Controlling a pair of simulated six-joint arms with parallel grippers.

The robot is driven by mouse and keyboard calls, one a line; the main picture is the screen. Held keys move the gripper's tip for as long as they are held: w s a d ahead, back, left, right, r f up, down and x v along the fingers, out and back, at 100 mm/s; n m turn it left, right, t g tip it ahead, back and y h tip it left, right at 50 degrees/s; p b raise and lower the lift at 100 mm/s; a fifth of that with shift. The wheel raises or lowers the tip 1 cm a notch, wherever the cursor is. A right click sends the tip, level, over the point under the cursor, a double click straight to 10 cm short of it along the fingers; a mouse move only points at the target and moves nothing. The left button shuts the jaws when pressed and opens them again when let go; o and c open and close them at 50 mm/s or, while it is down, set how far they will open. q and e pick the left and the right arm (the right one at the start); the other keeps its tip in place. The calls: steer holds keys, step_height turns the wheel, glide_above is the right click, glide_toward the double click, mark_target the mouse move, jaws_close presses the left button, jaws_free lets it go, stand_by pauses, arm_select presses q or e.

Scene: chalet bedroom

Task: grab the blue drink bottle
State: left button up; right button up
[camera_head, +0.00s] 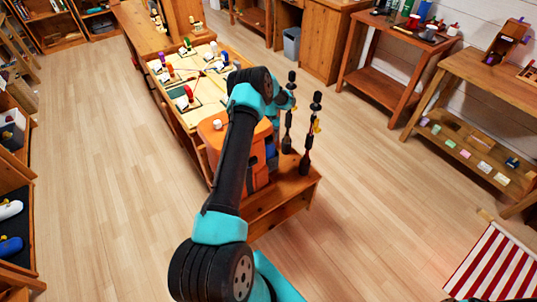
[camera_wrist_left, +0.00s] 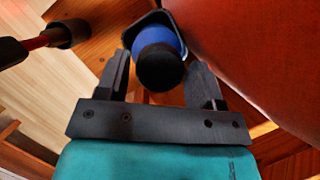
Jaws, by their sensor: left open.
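The blue drink bottle (camera_wrist_left: 160,38) shows in the left wrist view with its black cap facing the camera. It sits in a dark square-rimmed holder beside a large orange-red surface (camera_wrist_left: 245,45). My left gripper (camera_wrist_left: 160,65) is open, with one finger on each side of the cap. I cannot tell whether either finger touches it. In the head view, a small blue part of the bottle (camera_head: 270,150) shows beside the orange pack (camera_head: 215,128), and my left arm covers much of both. My right gripper is not in view.
Two dark upright poles (camera_head: 308,140) stand on the wooden bench (camera_head: 290,192) just right of my left gripper. A tray table (camera_head: 182,112) with small items lies behind. Shelves line the left; workbenches line the right. The floor between is clear.

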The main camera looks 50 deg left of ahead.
arm_select(q)
steer(key=shift+c, duration=0.2)
jaws_close()
stand_by(0.5)
